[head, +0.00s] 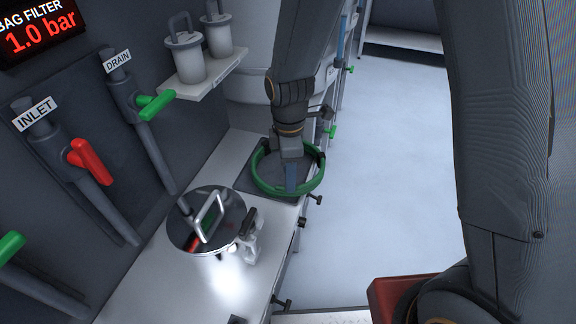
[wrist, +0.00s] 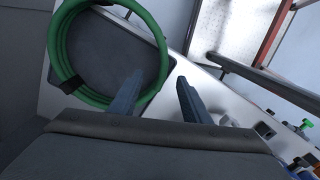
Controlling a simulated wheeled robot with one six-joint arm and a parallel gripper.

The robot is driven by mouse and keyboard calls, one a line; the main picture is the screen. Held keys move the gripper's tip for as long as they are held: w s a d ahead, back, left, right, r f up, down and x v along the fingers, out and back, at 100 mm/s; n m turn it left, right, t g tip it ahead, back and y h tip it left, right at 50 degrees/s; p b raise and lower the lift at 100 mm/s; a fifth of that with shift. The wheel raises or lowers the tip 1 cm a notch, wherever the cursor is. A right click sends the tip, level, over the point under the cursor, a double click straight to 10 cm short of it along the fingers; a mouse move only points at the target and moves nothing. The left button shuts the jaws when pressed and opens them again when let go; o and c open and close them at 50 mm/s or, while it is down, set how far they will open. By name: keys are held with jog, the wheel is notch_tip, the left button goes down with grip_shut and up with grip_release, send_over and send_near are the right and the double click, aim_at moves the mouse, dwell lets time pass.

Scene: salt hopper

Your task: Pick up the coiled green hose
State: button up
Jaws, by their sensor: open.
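The coiled green hose (head: 261,181) lies as a ring on a dark square mat (head: 246,179) on the white counter. Dark bands show on the coil. In the wrist view the hose (wrist: 60,45) is at the upper left.
A round shiny lid with a handle (head: 186,237) sits on the counter in front of the mat. Two lidded canisters (head: 186,58) stand on a wall shelf. Red (head: 92,160) and green (head: 156,104) valve levers stick out at left. The floor (head: 390,170) at right is clear.

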jog(key=shift+d+f+p, duration=0.2)
jog(key=shift+f+p, duration=0.45)
jog(key=shift+f, duration=2.35)
grip_shut()
